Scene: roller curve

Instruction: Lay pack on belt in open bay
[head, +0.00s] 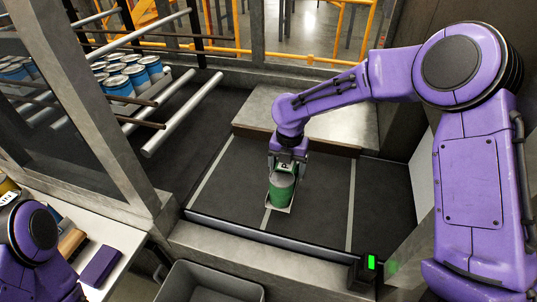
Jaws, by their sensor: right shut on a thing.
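The pack (282,188) is a green can shape with a pale piece at its base, in the middle of the head view. My right gripper (287,166) is shut on it from above and holds it upright. The belt (318,200) is dark, with pale lines across it marking off bays. The pack covers part of the middle line; I cannot tell whether its base touches the belt. No other pack shows on the belt. My left arm enters at the lower left; its gripper is out of view.
A metal block (330,118) stands behind the belt. A metal post (95,110) rises at left, with rollers (182,112) and several blue cans (120,84) beyond. A grey bin (210,285) and a white table (112,247) are in front. A green lamp (371,262) glows.

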